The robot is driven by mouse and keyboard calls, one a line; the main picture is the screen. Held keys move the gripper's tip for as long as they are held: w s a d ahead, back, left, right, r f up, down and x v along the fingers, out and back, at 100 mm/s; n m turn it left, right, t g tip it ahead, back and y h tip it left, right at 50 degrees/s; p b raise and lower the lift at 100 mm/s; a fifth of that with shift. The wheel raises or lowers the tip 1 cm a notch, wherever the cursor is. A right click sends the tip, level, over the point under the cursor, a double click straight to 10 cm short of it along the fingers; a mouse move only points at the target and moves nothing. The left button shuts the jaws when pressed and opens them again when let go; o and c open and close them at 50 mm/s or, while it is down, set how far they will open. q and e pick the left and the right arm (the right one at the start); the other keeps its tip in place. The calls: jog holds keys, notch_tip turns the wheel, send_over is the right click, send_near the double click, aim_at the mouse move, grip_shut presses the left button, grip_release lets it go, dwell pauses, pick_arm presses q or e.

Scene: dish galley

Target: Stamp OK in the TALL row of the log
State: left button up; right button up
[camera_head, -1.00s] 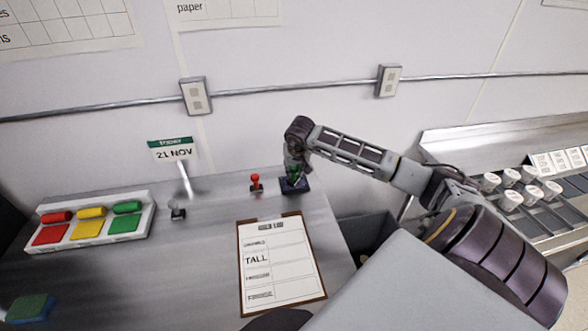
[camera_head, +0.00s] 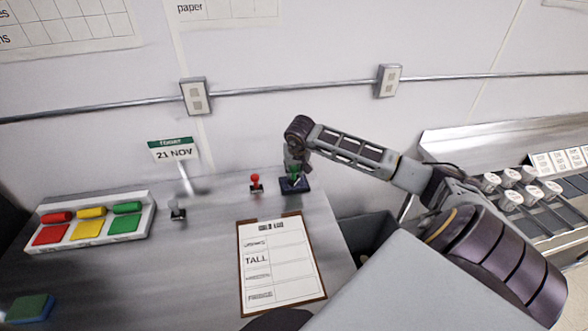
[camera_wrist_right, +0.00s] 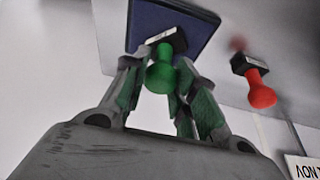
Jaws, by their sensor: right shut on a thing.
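My right gripper (camera_head: 295,178) is shut on the green-handled stamp (camera_wrist_right: 162,75). The stamp has a dark base and sits at the dark blue ink pad (camera_head: 303,187). In the right wrist view its base is over the pad (camera_wrist_right: 200,22); I cannot tell whether they touch. A red-handled stamp (camera_head: 256,183) stands just left of the pad and also shows in the right wrist view (camera_wrist_right: 260,92). The log (camera_head: 281,286) lies on a brown clipboard in front of the pad. Its TALL row is second, and the cell right of the word looks blank. My left gripper is out of view.
A white tray (camera_head: 143,228) with red, yellow and green pieces is at the left. A small dark-based item (camera_head: 178,211) stands below the 21 NOV calendar (camera_head: 174,151). A blue-green sponge (camera_head: 30,307) lies front left. Cups (camera_head: 510,200) stand far right.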

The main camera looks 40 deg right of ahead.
jog(key=shift+r+p, duration=1.35)
jog(key=shift+r, duration=1.9)
jog(key=shift+w+r, duration=0.1)
